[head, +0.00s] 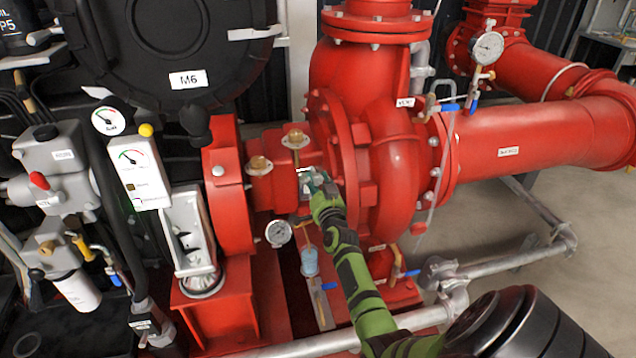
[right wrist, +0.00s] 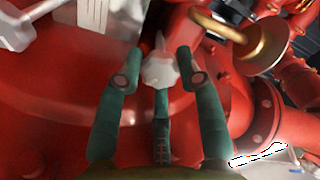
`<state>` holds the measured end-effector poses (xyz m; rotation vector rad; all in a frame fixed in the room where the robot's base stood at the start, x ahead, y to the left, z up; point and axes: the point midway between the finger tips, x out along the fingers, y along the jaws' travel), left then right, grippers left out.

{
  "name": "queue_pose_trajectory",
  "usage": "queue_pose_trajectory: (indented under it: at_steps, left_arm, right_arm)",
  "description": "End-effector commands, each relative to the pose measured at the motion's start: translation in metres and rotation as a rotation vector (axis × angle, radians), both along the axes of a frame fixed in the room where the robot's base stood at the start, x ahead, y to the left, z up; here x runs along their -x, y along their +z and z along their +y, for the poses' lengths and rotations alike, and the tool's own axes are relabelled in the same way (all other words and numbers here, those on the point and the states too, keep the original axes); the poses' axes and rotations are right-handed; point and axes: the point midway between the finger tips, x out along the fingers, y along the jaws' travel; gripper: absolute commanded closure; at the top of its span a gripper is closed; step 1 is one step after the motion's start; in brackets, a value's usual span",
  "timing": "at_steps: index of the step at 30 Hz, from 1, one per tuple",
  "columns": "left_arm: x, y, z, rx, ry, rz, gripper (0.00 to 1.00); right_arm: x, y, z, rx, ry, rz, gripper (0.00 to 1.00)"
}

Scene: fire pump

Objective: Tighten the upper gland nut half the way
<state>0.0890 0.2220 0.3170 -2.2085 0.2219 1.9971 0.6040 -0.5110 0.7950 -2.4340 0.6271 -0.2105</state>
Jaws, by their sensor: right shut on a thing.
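The upper gland nut (right wrist: 161,71) is a pale faceted nut on the red pump, seen in the right wrist view between my green fingers. My right gripper (right wrist: 160,78) has its fingers around this nut, one on each side and one below, and is shut on it. In the head view my green right arm comes up from the bottom, and the right gripper (head: 318,186) is at the pump's shaft housing. There the gripper mostly hides the nut. My left gripper is not in view.
Brass cups (head: 295,138) stand on the red housing just above the gripper. A small gauge (head: 278,233) and a blue-bodied fitting (head: 310,262) are below it. The large red pump casing (head: 395,170) is close on the right. A grey pipe (head: 500,268) runs low at right.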

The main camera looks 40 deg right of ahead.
Motion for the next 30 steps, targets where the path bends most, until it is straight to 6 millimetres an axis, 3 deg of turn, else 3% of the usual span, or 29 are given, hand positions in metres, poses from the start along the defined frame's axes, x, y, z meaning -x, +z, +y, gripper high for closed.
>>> queue_pose_trajectory:
  at_steps: [21, 22, 23, 30]
  left_arm:
    - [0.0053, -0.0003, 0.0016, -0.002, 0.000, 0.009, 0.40]
    - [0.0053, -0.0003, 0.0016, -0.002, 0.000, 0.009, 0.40]
    - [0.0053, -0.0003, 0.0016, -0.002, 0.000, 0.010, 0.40]
    - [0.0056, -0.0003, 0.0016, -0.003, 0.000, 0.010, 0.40]
  right_arm:
    - [-0.0001, -0.0062, 0.0035, -0.066, 0.007, -0.021, 0.96]
    - [-0.0001, -0.0062, 0.0035, -0.066, 0.007, -0.021, 0.51]
    - [-0.0001, -0.0061, 0.0036, -0.066, 0.006, -0.021, 0.40]
    - [-0.0002, -0.0028, 0.0019, -0.063, 0.004, -0.027, 0.40]
